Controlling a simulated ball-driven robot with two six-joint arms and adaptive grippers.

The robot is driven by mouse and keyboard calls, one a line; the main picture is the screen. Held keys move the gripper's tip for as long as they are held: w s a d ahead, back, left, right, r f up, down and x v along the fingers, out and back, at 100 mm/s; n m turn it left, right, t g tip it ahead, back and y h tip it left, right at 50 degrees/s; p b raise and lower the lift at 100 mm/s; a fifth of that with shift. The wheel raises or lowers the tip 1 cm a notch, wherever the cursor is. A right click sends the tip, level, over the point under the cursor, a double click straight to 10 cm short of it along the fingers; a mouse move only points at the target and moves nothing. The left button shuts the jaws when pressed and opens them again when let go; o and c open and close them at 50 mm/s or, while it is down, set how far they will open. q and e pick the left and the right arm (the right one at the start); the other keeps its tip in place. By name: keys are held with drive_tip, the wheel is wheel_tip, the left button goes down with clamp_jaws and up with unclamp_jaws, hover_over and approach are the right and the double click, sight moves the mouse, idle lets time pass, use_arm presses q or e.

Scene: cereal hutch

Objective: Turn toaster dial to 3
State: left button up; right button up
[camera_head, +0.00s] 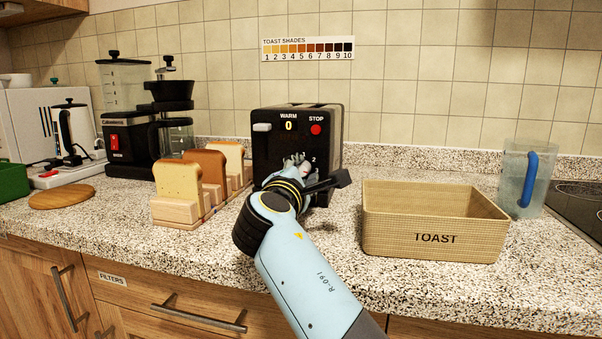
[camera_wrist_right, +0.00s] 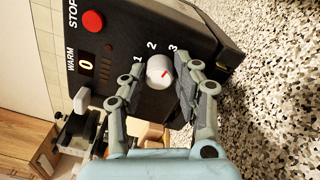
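The black toaster (camera_head: 264,150) stands on the counter against the wall, its display reading 0 beside the word WARM. In the right wrist view, its white dial (camera_wrist_right: 158,73) has a red mark pointing roughly up and right, towards the printed 3; I cannot tell the exact setting. The numbers 1, 2 and 3 show around the dial. My right gripper (camera_wrist_right: 161,75) is open, with one finger on each side of the dial and small gaps visible. In the head view my right gripper (camera_head: 305,175) partly hides the dial. My left gripper is not in view.
A TOAST basket (camera_head: 435,238) sits right of my right arm, with a blue-handled pitcher (camera_head: 524,178) behind it. Bread slices (camera_head: 180,182) stand in a wooden rack to the left. The red STOP button (camera_wrist_right: 93,21) and a lever (camera_wrist_right: 81,102) are close to the gripper.

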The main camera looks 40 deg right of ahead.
sight(305, 118)
drive_tip(key=o, duration=0.4)
drive_tip(key=shift+c, duration=0.2)
drive_tip(key=shift+r, duration=5)
